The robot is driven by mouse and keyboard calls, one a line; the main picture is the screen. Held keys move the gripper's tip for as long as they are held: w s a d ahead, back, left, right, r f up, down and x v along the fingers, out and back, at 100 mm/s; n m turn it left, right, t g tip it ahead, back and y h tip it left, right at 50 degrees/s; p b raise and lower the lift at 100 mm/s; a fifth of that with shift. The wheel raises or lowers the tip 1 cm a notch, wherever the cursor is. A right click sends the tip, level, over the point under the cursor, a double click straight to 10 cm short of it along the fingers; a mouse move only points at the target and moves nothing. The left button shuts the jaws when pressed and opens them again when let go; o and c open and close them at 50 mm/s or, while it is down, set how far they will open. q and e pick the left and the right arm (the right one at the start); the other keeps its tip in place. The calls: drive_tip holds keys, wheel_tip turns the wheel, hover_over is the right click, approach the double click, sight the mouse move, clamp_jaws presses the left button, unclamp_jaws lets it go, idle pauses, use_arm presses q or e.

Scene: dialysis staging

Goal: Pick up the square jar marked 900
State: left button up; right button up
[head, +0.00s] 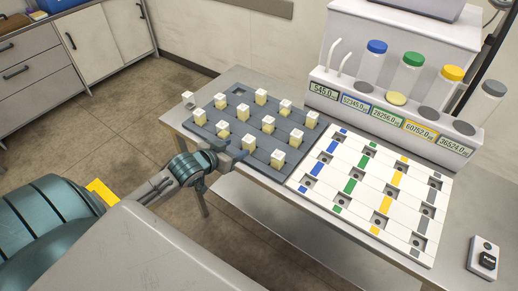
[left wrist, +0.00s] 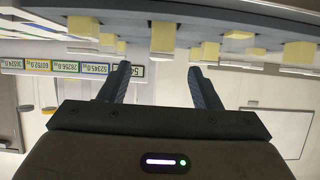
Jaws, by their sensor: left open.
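Several small square cream jars stand in the slots of a grey tray (head: 245,127) on the table. No marking on them is legible, so I cannot tell which is marked 900. My left gripper (head: 232,157) is open and empty at the tray's near edge, close to a jar (head: 249,144) in the front row. In the left wrist view, which is upside down, the open fingers (left wrist: 160,72) point toward the tray. One jar (left wrist: 163,37) shows between and beyond them, apart from both. My right gripper is not in view.
A white slotted board (head: 325,185) with coloured stripes lies right of the tray. Behind is a white stand (head: 345,88) with number displays and capped bottles. A small device (head: 484,258) sits at right.

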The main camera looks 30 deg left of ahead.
sight(245, 143)
use_arm(q)
drive_tip(key=x, duration=0.4)
drive_tip(key=shift+w+a+f, duration=0.2)
drive_tip(key=shift+w+a, duration=0.05)
drive_tip(key=shift+w+d+f, duration=0.2)
drive_tip(key=shift+w, duration=0.3)
drive_tip(key=shift+w+p, duration=0.2)
drive_tip(key=shift+p, duration=0.2)
drive_tip(key=shift+p+x, duration=0.7)
drive_tip(key=shift+x, duration=1.7)
drive_tip(key=shift+s, duration=0.1)
drive_tip(key=c, duration=1.1)
